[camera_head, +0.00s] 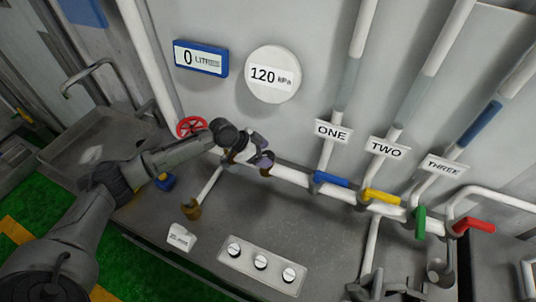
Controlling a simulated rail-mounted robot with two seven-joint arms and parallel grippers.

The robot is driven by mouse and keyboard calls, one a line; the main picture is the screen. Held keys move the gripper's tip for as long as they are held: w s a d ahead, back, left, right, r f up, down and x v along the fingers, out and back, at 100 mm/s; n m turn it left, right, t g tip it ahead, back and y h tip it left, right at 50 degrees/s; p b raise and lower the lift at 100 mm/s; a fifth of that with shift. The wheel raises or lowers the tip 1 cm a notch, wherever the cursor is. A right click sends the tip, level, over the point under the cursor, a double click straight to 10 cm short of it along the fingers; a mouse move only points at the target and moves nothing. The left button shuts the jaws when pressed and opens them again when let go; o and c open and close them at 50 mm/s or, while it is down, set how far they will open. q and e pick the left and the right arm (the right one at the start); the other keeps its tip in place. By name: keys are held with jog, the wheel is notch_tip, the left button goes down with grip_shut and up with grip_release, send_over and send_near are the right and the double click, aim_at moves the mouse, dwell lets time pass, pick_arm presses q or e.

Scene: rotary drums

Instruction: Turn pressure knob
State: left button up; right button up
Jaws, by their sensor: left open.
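A round white gauge (272,75) on the wall reads 120 kPa. A panel (232,265) on the bench carries three round white-faced knobs: a left knob (234,249), a middle knob (261,262) and a right knob (289,274). A red handwheel (190,126) sits on the pipework at left. Which of these is the pressure knob I cannot tell, as no label is legible. My left gripper (262,164) is open, just right of the red handwheel and above the knob panel, close to the horizontal white pipe. My right gripper does not show.
A blue-framed display (200,58) reads 0 litres.

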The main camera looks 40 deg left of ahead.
pick_arm(q)
jog(key=shift+x, duration=1.1)
jog(key=shift+c, duration=0.4)
